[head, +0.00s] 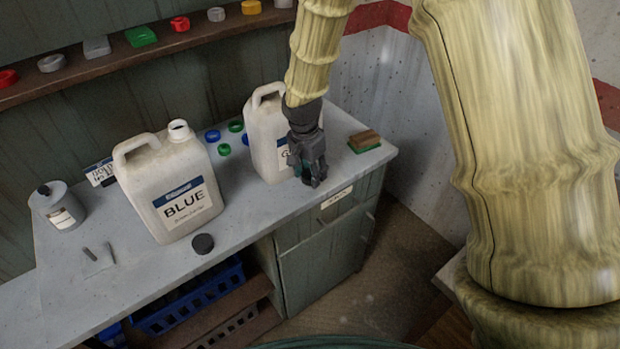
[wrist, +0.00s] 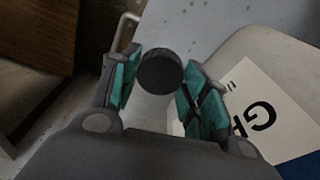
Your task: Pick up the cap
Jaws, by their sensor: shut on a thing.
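A dark round cap (wrist: 160,72) sits between the teal-padded fingers of my gripper (wrist: 160,85) in the wrist view, and the gripper is shut on it. In the head view my gripper (head: 313,175) is in front of a white jug (head: 262,130) at the right part of the bench; the held cap cannot be made out there. The jug's label (wrist: 265,115), beginning "GR", shows right of the fingers in the wrist view. Another dark cap (head: 203,244) lies on the bench near its front edge, beside the open white jug labelled BLUE (head: 165,175).
A grey can (head: 58,205) stands at the bench's left. Several blue and green caps (head: 224,149) lie behind the jugs. A brown and green brush-like block (head: 365,141) is at the right end. A wall shelf (head: 110,62) holds coloured pieces. A blue crate (head: 190,300) is below.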

